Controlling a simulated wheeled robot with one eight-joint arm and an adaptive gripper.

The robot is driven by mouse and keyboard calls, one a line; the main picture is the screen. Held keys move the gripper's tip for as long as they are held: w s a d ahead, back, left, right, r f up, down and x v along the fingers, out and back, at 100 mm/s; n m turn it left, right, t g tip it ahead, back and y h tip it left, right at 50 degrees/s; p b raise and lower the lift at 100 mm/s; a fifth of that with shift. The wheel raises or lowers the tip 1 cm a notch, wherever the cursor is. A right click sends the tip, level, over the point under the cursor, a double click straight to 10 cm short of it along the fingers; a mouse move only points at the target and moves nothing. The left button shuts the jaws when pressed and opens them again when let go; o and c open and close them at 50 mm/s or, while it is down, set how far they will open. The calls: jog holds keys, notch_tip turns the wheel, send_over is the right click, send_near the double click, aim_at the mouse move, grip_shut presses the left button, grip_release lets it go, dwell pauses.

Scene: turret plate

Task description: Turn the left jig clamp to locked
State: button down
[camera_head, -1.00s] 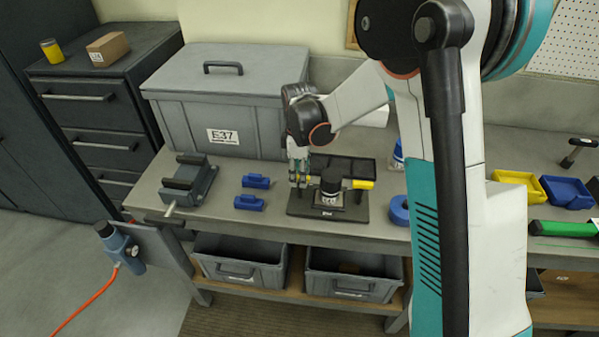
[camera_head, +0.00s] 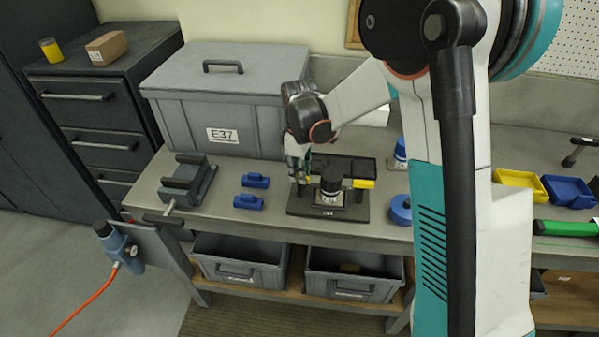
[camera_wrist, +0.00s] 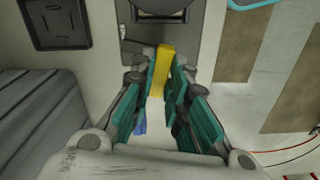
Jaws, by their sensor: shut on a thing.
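The jig (camera_head: 300,207) is a dark plate on the bench with a black round turret (camera_head: 331,180) on it. Its right clamp has a yellow handle (camera_head: 363,184). My gripper (camera_head: 300,178) is down at the plate's left side, over the left clamp. In the wrist view, my gripper's teal fingers (camera_wrist: 160,88) are shut on the left clamp's yellow handle (camera_wrist: 164,58), which reaches over the edge of the plate (camera_wrist: 143,48). The fingers hide much of this clamp in the head view, so its exact angle is hard to tell.
A lidded grey box (camera_head: 222,90) marked E37 stands behind the jig. Two blue pieces (camera_head: 248,201) and a grey vise-like fixture (camera_head: 187,182) lie to the left. A blue ring (camera_head: 401,209) lies close right of the plate. A black tray (camera_head: 345,165) sits behind the turret.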

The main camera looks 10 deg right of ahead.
jog(key=m+b, duration=0.1)
jog(key=m, duration=0.3)
jog(key=shift+m, duration=0.3)
jog(key=m+b, duration=0.1)
jog(key=m, duration=0.2)
jog(key=shift+m, duration=0.3)
jog(key=m, duration=0.3)
jog(key=shift+m+b, duration=0.3)
jog(key=shift+b, duration=0.1)
jog(key=shift+m, duration=1.8)
jog(key=c, duration=1.6)
grip_release()
jog(key=shift+o, duration=0.2)
